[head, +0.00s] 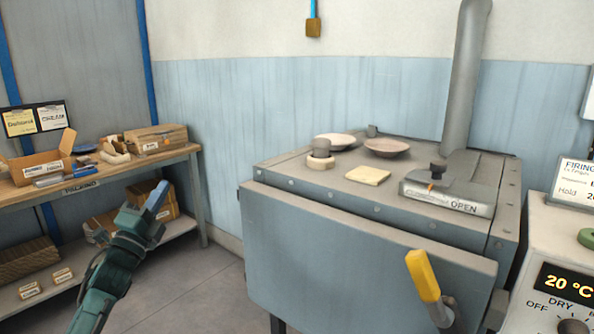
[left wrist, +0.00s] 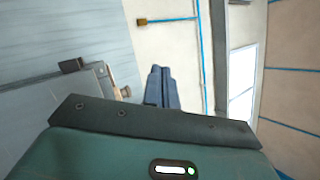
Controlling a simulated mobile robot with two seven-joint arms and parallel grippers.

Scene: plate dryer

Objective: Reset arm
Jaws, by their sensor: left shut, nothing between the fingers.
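My left gripper (head: 153,198) is raised in front of the packing shelf, left of the kiln, and points up and to the right. Its blue fingers are shut with nothing between them. They also show closed together in the left wrist view (left wrist: 161,85), with the wall behind them. The gripper is apart from the shelf and the kiln. My right gripper is in neither view.
The grey kiln (head: 340,262) has a yellow handle (head: 422,275) on its front; dishes (head: 387,147) sit on top. The packing bench (head: 180,155) holds boxes at left. A control box (head: 540,245) stands at right. Floor (head: 190,275) between bench and kiln is clear.

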